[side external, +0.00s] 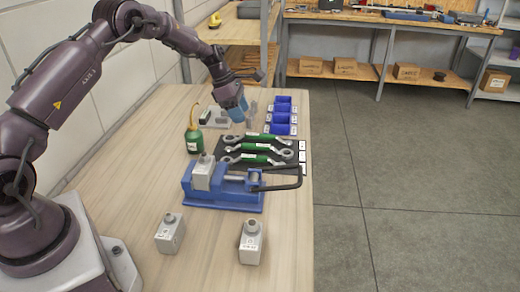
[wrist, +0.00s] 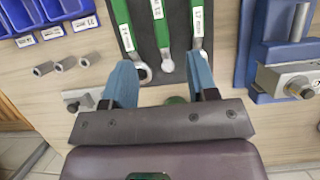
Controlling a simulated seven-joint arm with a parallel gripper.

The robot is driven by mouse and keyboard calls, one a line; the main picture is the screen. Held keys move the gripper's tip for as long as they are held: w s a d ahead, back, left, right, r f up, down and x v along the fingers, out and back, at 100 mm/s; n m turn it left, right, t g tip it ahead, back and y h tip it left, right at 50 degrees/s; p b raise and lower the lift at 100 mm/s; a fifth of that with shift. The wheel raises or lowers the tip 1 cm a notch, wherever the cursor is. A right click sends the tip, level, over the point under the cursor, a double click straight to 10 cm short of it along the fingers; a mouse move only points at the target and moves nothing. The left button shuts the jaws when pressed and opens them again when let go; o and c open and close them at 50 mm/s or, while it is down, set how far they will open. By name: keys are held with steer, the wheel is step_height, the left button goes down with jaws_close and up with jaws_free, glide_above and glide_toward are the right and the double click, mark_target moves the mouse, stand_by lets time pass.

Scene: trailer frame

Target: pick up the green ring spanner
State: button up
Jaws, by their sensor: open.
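Three green-handled ring spanners lie side by side on a dark mat (side external: 292,144): a far one (side external: 262,137), a middle one (side external: 255,147) and a near one (side external: 250,158). In the wrist view I see the left spanner (wrist: 122,18), the middle spanner (wrist: 160,24) and the right spanner (wrist: 197,20), with silver ring ends toward me and their far ends cut off by the frame. My gripper (wrist: 161,64) is open and empty, its blue fingers either side of the ring ends in this view. In the side view my gripper (side external: 238,108) is above the bench, beyond the spanners.
A blue vise (side external: 222,195) stands on the near side of the mat. A green oil can (side external: 194,142) stands left of the spanners. Blue bins (side external: 282,112) are at the back right, with small sockets (wrist: 65,64) nearby. Grey blocks (side external: 250,243) stand at the front.

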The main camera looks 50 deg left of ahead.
mark_target(255, 145)
steer(key=x, duration=0.7)
steer(key=shift+f, duration=0.2)
steer(key=shift+x, duration=2.75)
steer(key=shift+a, duration=0.15)
steer(key=shift+f, duration=0.1)
steer(key=shift+c, duration=0.4)
jaws_close()
